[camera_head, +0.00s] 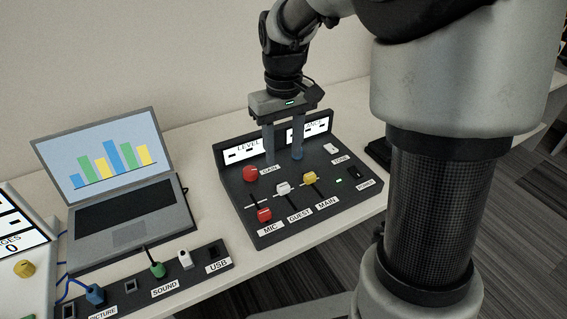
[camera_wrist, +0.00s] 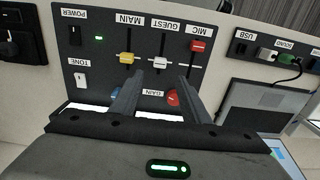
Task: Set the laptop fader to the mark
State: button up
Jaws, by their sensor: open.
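The control panel (camera_head: 330,211) has three faders, and I see no fader labelled laptop. The red MIC cap (camera_head: 264,214) sits closest to its label. The white GUEST cap (camera_head: 282,187) and the yellow MAIN cap (camera_head: 309,178) sit farther up their tracks. Thin pale lines cross the tracks; which is the mark is too small to tell. My gripper (camera_head: 283,156) is open and empty above the back of the panel, pointing down. In the wrist view its fingertips (camera_wrist: 160,78) lie near the white cap (camera_wrist: 160,62), apart from the caps as far as I can tell.
A red GAIN knob (camera_head: 250,174) stands close to my left finger. A blue knob (camera_wrist: 115,93) is partly hidden by a finger. TONE (camera_head: 332,148) and POWER (camera_head: 354,172) switches are at the panel's right. An open laptop (camera_head: 130,215) and a cable strip (camera_head: 130,287) lie left.

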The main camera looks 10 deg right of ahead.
notch_tip(320, 180, up, 7)
jog(key=p, duration=0.1)
dwell(0.3)
jog(key=s+d+r+m+t, duration=0.1)
jog(key=s+r+m+t, duration=0.15)
jog(key=s, duration=0.65)
jog(key=s+r+m+t, duration=0.1)
jog(key=s+r+t, duration=0.15)
jog(key=s, duration=0.65)
notch_tip(320, 180, up, 19)
jog(key=p, duration=2)
jog(key=shift+w+d+f+t, duration=0.15)
jog(key=shift+f+t, duration=0.05)
jog(key=shift+t, duration=0.1)
jog(key=shift+n, duration=0.25)
